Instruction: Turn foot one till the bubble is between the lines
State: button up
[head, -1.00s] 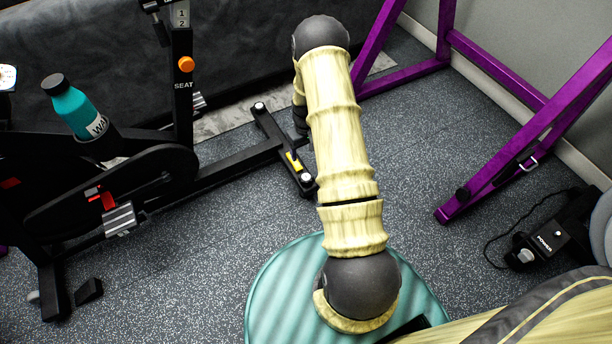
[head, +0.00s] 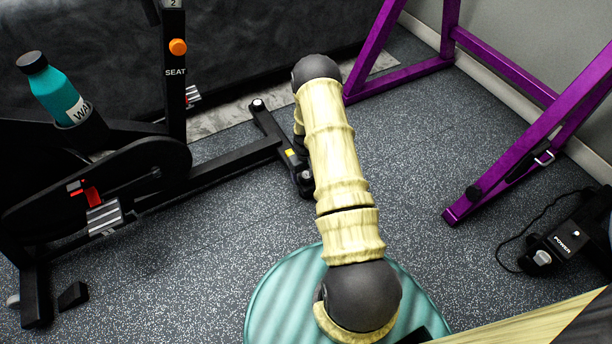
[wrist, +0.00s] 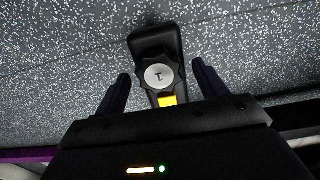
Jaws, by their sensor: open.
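Foot one is a black lobed knob with a silver cap marked 1 (wrist: 158,76), at the end of the bike's black floor bar (wrist: 152,42). My gripper (wrist: 161,68) is open, one dark finger on each side of the knob, with gaps left and right and nothing held. A yellow patch (wrist: 167,100) shows on the bar just below the knob, partly cut off by my gripper body.
The exercise bike (head: 90,180) stands at left with a teal bottle (head: 55,92). A purple steel frame (head: 540,120) stands at right. A black power box with a cable (head: 565,240) lies at lower right. The speckled floor between is clear.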

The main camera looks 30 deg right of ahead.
jog(key=c, duration=1)
jog(key=shift+o, duration=0.2)
jog(key=shift+r+m+p, duration=0.1)
jog(key=shift+m+p, duration=0.2)
jog(key=shift+p, duration=0.15)
jog(key=m+p, duration=0.3)
jog(key=shift+m+p, duration=0.5)
jog(key=shift+m, duration=0.4)
jog(key=shift+a+m+p, duration=0.1)
jog(key=shift+m+p, duration=0.4)
jog(key=shift+m, duration=0.9)
jog(key=shift+s, duration=0.15)
